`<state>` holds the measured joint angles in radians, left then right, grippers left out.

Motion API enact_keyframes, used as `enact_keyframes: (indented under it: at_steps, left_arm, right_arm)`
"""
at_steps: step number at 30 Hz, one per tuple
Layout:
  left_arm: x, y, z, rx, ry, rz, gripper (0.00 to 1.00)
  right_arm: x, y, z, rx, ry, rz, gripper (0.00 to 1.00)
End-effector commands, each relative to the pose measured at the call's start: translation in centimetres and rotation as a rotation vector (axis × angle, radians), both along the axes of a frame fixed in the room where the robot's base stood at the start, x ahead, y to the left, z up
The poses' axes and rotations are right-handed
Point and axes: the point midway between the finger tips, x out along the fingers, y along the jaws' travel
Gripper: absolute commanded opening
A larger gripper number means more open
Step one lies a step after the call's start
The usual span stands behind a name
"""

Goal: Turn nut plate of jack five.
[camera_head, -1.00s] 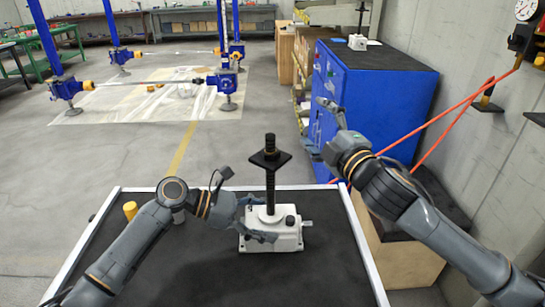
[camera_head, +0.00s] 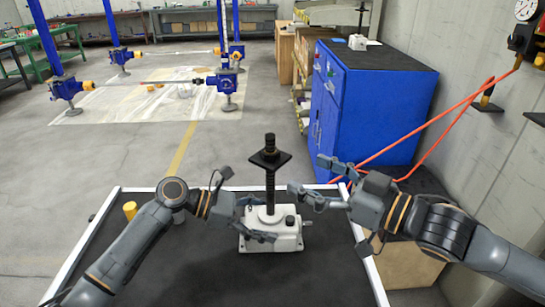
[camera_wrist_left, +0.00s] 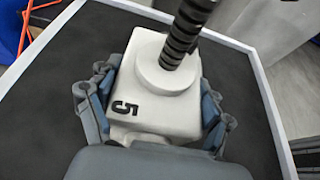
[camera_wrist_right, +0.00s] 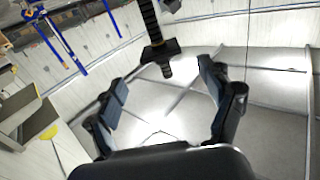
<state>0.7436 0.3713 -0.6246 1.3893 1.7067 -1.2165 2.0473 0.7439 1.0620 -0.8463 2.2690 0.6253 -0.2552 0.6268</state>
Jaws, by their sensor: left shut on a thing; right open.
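Jack five has a white base (camera_head: 285,233) on the black-topped cart, marked 5 in the left wrist view (camera_wrist_left: 160,110). Its black threaded spindle (camera_head: 270,190) stands upright. The black diamond-shaped nut plate (camera_head: 270,159) sits near the spindle's top and also shows in the right wrist view (camera_wrist_right: 160,53). My left gripper (camera_head: 258,219) is shut on the base, one finger on each side. My right gripper (camera_head: 306,175) is open and empty to the right of the spindle, fingers pointing left. It is apart from the nut plate, slightly lower in the picture.
The cart (camera_head: 340,270) has a pale raised rim and a yellow cylinder (camera_head: 130,210) at its left. A blue cabinet (camera_head: 370,105) stands behind on the right. An orange hose (camera_head: 415,120) hangs by the wall. Several blue jack posts stand in the left background.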

Motion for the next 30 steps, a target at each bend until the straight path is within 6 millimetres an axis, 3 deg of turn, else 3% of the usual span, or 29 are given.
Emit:
enact_keyframes:
  at_steps: [9,15,28,30]
  left_arm:
    - [0.0,0.0,0.1,-0.001,-0.004,-0.002,0.17]
    - [0.0,0.0,0.1,-0.001,-0.005,-0.002,0.17]
    - [0.0,0.0,0.2,-0.002,-0.006,-0.001,0.17]
    - [0.0,0.0,0.2,-0.002,-0.006,-0.001,0.17]
  right_arm:
    - [3.6,4.4,0.2,0.001,-0.003,0.001,0.81]
    - [5.3,6.3,0.1,-0.001,-0.003,-0.001,0.81]
    - [5.8,7.0,0.0,-0.003,-0.002,-0.002,0.81]
    - [5.8,7.0,0.0,-0.003,-0.002,-0.001,0.67]
